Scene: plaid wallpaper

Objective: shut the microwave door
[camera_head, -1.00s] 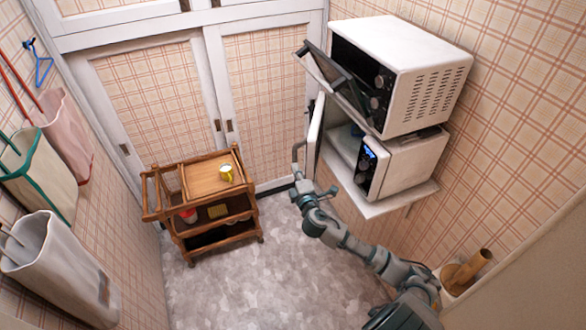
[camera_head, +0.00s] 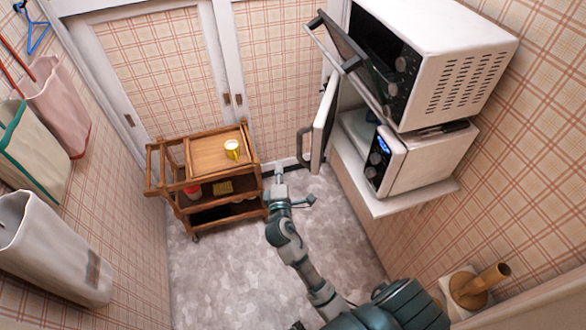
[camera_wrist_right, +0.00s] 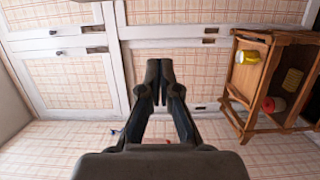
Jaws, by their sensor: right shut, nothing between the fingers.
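The white lower microwave (camera_head: 428,162) stands on a shelf at the right in the head view. Its door (camera_head: 325,118) is open, swung out to the left, with a dark curved handle (camera_head: 303,146) on its outer face. The control panel with a lit blue display (camera_head: 383,145) faces left. My right gripper (camera_head: 279,170) is just left of the handle, apart from it. Its fingers are shut and empty, and they show together in the right wrist view (camera_wrist_right: 160,82). My left gripper is in no view.
A white oven (camera_head: 450,50) sits above the microwave, with its own door (camera_head: 350,60) hanging open. A wooden cart (camera_head: 205,152) with a yellow-and-white mug (camera_head: 232,149) stands left of my gripper. Bare grey floor (camera_head: 215,270) lies in front. Bags hang on the left wall.

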